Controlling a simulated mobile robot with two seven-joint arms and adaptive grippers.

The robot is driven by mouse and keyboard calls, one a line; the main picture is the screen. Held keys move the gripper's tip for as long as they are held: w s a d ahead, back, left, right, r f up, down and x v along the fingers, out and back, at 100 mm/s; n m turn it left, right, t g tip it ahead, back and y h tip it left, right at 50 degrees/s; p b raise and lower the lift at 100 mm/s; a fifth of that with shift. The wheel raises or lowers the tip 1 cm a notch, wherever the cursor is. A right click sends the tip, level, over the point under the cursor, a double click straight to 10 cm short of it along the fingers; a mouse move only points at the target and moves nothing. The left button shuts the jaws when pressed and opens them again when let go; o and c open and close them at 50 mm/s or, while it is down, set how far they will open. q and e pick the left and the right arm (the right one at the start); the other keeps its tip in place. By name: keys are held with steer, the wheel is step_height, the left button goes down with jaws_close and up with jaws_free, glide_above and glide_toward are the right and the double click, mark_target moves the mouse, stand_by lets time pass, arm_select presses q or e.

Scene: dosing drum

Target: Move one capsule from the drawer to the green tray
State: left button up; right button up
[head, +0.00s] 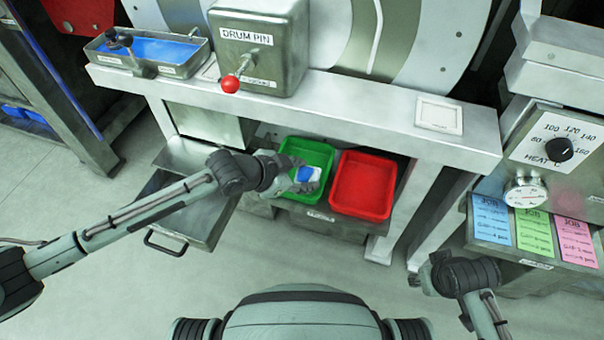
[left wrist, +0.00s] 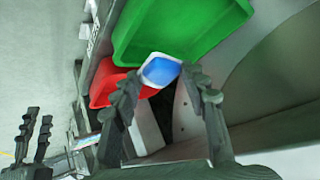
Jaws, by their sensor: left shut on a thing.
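A blue and white capsule (head: 307,174) is in my left gripper (head: 300,180), which is shut on it. The capsule shows between the two fingertips (left wrist: 160,82) in the left wrist view (left wrist: 160,71). In the head view it is over the front right part of the green tray (head: 294,150); its height above the tray is hard to tell. The tray also shows behind the capsule in the left wrist view (left wrist: 185,35). The drawer (head: 205,222) is pulled out at the left, its inside partly hidden by my left arm. My right gripper (head: 418,280) is at the lower right, away from the trays; its fingers stand apart in the left wrist view (left wrist: 34,135).
A red tray (head: 362,185) stands right beside the green one on the shelf under the bench (head: 330,108). A drum pin box (head: 262,50) with a red knob and a blue-lined tray (head: 150,50) are on the bench. A heat panel (head: 560,150) is at the right.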

arm_select(q)
steer(key=o, duration=0.7)
steer(key=v, duration=1.2)
